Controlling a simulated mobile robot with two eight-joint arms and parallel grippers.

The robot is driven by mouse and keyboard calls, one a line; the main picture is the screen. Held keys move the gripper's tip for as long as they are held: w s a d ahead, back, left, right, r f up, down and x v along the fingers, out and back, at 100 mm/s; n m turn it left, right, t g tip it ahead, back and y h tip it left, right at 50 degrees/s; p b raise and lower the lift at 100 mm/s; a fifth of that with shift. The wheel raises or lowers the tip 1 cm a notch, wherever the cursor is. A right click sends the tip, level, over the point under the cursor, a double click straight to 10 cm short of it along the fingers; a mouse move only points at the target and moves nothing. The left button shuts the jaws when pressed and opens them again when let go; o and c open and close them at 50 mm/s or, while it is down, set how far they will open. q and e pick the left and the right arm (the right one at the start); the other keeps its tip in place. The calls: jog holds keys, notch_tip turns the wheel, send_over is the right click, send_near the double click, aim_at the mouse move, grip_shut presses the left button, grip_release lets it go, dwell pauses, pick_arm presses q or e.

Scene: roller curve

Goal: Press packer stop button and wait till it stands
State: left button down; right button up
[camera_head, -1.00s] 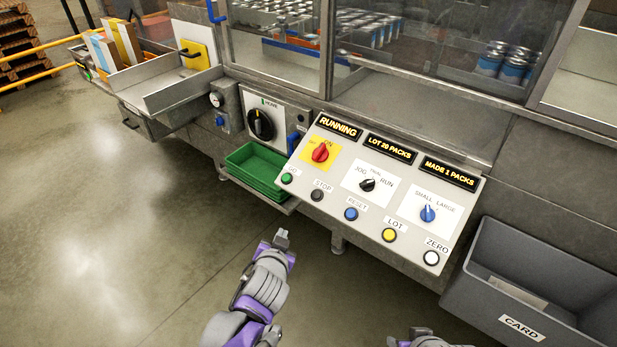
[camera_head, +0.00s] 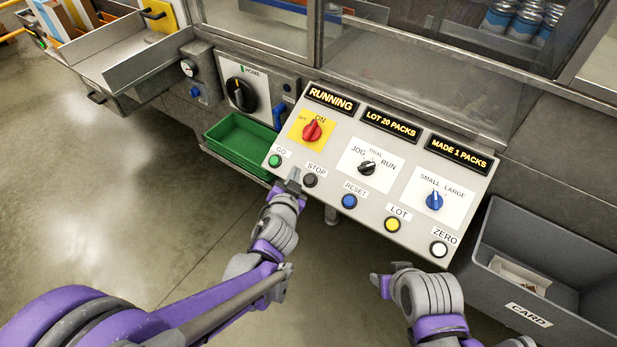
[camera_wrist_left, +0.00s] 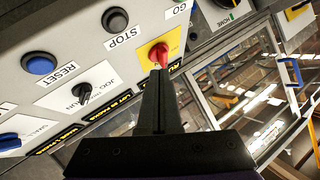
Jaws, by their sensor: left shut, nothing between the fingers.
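The sloped control panel (camera_head: 325,185) carries the dark grey STOP button (camera_head: 310,180), between the green GO button (camera_head: 274,161) and the blue RESET button (camera_head: 349,201). My left gripper (camera_head: 293,179) is shut and empty, just left of the STOP button at the panel's lower edge. Contact with the panel cannot be told. In the left wrist view the STOP button (camera_wrist_left: 115,20) shows clear of the shut fingers (camera_wrist_left: 160,100). The packer's display (camera_head: 331,99) reads RUNNING; another (camera_head: 460,152) reads MADE 1 PACKS. My right gripper (camera_head: 384,283) is below the panel; its jaw state is unclear.
The panel also has a red switch (camera_head: 312,130), a black JOG/RUN knob (camera_head: 367,168), a yellow LOT button (camera_head: 392,225) and a white ZERO button (camera_head: 438,249). A green tray (camera_head: 240,146) is left of the panel. A grey CARD bin (camera_head: 535,240) stands right.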

aim_at(308, 176)
pick_arm(q)
jog(key=shift+f, duration=0.1)
jog(key=shift+w+d+f+b, duration=0.45)
jog(key=shift+w+f+b, duration=0.3)
jog(key=shift+f, duration=0.5)
jog(key=shift+w+d+f+b, duration=0.45)
jog(key=shift+f+b, duration=0.4)
jog(key=shift+f, duration=0.4)
jog(key=shift+w+d+f+b, duration=0.4)
jog(key=shift+w+f+b, duration=0.35)
jog(key=shift+f, duration=0.5)
jog(key=shift+w+d+f, duration=0.1)
jog(key=shift+f, duration=0.25)
jog(key=shift+w+d+f+b, duration=0.15)
jog(key=shift+f+b, duration=0.25)
jog(key=shift+b, duration=0.05)
jog(key=shift+r, duration=0.15)
jog(key=shift+s+a+r+p, duration=0.3)
jog(key=shift+r+p, duration=0.2)
jog(key=shift+r, duration=0.15)
